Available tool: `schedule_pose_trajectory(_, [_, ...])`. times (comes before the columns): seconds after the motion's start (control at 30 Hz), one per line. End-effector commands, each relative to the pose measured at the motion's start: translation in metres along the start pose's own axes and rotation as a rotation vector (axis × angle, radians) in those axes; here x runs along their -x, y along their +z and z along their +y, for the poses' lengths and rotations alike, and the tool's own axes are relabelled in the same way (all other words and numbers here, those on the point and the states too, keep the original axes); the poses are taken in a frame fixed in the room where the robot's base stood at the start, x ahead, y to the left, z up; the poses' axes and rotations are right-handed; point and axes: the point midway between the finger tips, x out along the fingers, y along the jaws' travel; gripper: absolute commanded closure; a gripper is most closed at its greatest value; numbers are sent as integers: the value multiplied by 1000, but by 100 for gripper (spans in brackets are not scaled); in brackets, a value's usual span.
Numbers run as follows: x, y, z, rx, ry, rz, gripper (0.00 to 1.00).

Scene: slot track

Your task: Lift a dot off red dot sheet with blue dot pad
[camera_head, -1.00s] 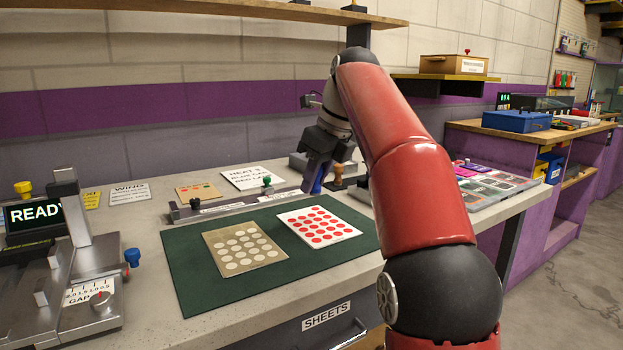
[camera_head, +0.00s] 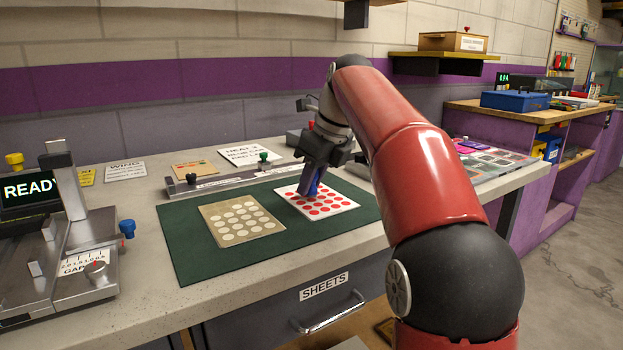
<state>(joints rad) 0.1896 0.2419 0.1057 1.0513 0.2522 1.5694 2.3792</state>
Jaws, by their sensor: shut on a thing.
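The red dot sheet (camera_head: 335,206) is a white card with rows of red dots, lying on the right part of a green mat (camera_head: 185,262). My gripper (camera_head: 312,182) is shut on the blue dot pad (camera_head: 307,187), over the sheet's upper left part. The pad's lower end is at or just above the dots; I cannot tell whether it touches. The gripper and pad hide some dots.
A tan sheet with pale dots (camera_head: 242,220) lies left of the red sheet. A metal bar with knobs (camera_head: 225,184) runs behind the mat. A metal gauge device (camera_head: 65,265) with a READY screen stands at the left. The mat's front is clear.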

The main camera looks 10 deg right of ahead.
Motion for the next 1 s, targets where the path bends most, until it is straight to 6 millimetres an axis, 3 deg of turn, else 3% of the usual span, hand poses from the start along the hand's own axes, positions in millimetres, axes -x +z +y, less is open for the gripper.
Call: schedule_pose_trajectory(1.0, [-5, -2, 0, 0, 0, 0, 99])
